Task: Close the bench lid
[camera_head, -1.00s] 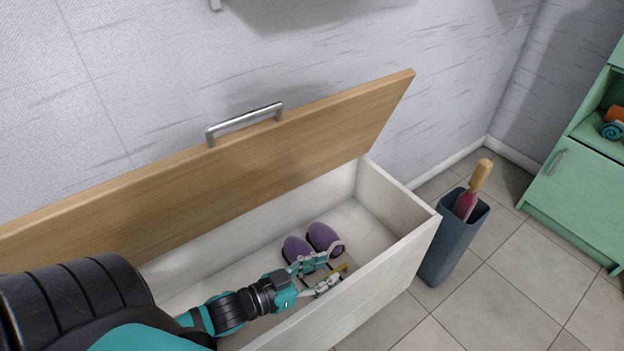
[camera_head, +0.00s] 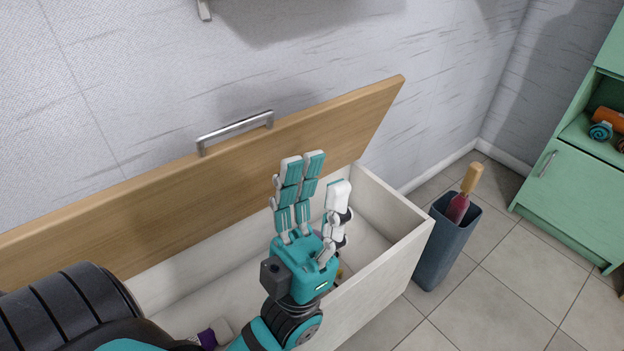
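The bench (camera_head: 402,238) is a white box whose wooden lid (camera_head: 215,189) stands raised, leaning toward the wall. A metal handle (camera_head: 235,132) sits on the lid's upper edge. My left gripper (camera_head: 322,176) is above the bench opening, in front of the lid's right part, fingers pointing up and spread apart, with nothing between them. Whether it touches the lid I cannot tell. It hides most of what lies in the right of the box. A purple and white item (camera_head: 211,336) shows at the bottom, beside my arm. My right gripper is not in view.
A dark blue bin (camera_head: 446,243) with a wooden-handled tool (camera_head: 464,194) stands on the tiled floor right of the bench. A green cabinet (camera_head: 576,190) stands at the far right. The floor between them is clear.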

